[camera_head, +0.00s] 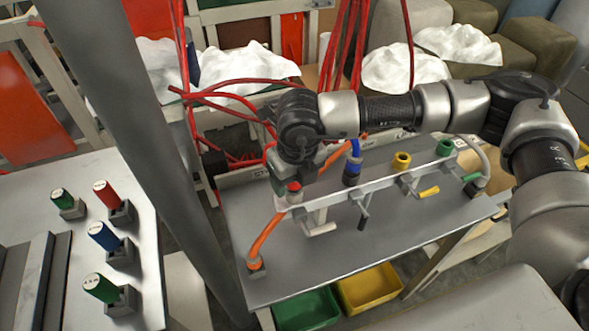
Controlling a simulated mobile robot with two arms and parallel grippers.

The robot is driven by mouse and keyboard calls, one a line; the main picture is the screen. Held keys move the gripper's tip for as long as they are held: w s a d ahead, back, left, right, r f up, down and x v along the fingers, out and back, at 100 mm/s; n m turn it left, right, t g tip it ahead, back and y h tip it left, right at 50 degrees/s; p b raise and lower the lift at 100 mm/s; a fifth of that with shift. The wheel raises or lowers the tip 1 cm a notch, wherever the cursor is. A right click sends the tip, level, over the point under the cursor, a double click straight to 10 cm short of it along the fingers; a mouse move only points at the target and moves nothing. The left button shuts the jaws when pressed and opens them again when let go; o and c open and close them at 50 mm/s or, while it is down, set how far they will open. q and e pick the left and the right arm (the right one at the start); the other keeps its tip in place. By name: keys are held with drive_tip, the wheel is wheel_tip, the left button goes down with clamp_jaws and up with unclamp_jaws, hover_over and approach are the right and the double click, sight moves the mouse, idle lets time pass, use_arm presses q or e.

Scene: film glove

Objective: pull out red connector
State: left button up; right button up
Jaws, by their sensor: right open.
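The red connector (294,187) sits at the left end of a pale rail on the grey metal table (350,260), with an orange cable beside it. My right arm comes in from the right. Its gripper (288,178) points down at the red connector and is open. The fingers are small and partly hidden, so I cannot tell whether they touch it. Further along the rail are a blue connector (352,168), a yellow connector (402,160) and a green connector (445,147). My left gripper is out of view.
Handles, including a yellow one (429,192), stick out below the rail. A left bench (30,205) holds red, blue and green plugs in holders. Green (307,311) and yellow (370,288) bins stand under the table. Red cables hang behind.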

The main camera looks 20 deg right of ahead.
drive_tip(key=c, duration=1)
drive_tip(key=shift+w+r, duration=0.15)
drive_tip(key=shift+r, duration=0.05)
drive_tip(key=shift+r, duration=0.25)
drive_tip(key=shift+r, duration=0.15)
